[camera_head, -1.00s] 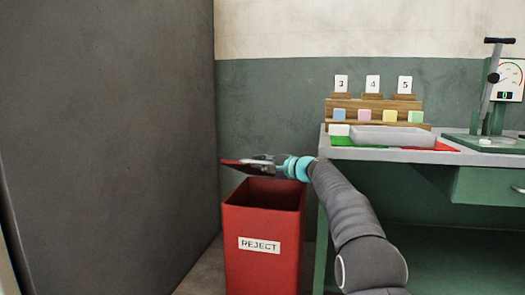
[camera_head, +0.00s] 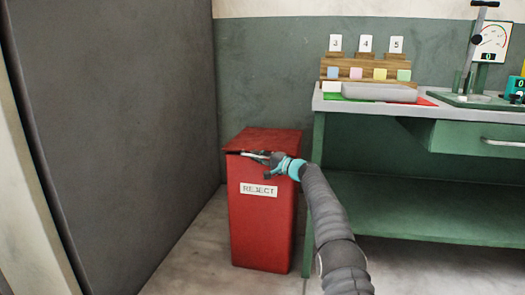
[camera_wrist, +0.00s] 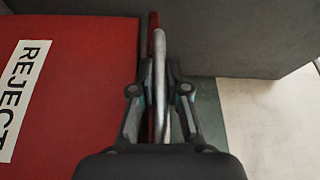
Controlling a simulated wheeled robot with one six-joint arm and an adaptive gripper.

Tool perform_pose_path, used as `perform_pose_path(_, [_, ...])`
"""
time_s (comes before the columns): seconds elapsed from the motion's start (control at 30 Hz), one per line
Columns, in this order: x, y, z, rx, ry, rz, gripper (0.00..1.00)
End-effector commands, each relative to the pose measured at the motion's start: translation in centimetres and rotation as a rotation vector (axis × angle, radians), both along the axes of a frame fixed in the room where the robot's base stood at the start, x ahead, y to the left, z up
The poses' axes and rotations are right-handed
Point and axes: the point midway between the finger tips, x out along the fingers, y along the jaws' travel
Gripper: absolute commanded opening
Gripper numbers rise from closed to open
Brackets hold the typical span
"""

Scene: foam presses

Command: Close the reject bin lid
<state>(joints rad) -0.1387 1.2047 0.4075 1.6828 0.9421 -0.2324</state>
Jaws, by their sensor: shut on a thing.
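The red reject bin (camera_head: 262,225) stands on the floor left of the bench, with a white REJECT label on its front. Its red lid (camera_head: 265,140) lies down over the top, with a dark gap at its front edge. My gripper (camera_head: 258,157) is at the lid's front edge. In the wrist view my gripper (camera_wrist: 158,85) is shut on a pale metal bar, the lid handle (camera_wrist: 160,80), which runs between the fingers beside the red lid edge (camera_wrist: 153,45). The bin front (camera_wrist: 75,110) fills the left of that view. Whether the lid touches the rim is hidden.
A green bench (camera_head: 420,195) stands close to the right of the bin, with a grey tray (camera_head: 380,92), coloured blocks on a wooden rack (camera_head: 365,68) and a gauge press (camera_head: 490,45) on top. A dark grey panel (camera_head: 110,140) stands at the left. The floor in front is clear.

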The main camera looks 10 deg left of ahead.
Motion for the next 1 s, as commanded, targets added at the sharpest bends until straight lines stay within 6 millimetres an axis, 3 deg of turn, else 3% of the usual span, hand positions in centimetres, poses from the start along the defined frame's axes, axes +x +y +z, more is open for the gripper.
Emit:
perform_pose_path(0.03, [0.0,0.2,-1.0,0.000,0.004,-0.002,0.00])
perform_pose_path(0.2, [0.1,0.1,-1.7,0.000,0.004,-0.002,0.00])
perform_pose_path(0.77, [0.1,0.0,-2.7,-0.005,0.008,0.003,0.00])
perform_pose_path(0.8, [0.1,0.0,-2.8,-0.005,0.008,0.003,0.16])
perform_pose_path(0.9, [0.1,0.0,-2.8,-0.005,0.009,0.003,0.39])
perform_pose_path(1.0, [0.1,0.0,-2.6,-0.003,0.007,0.003,0.39])
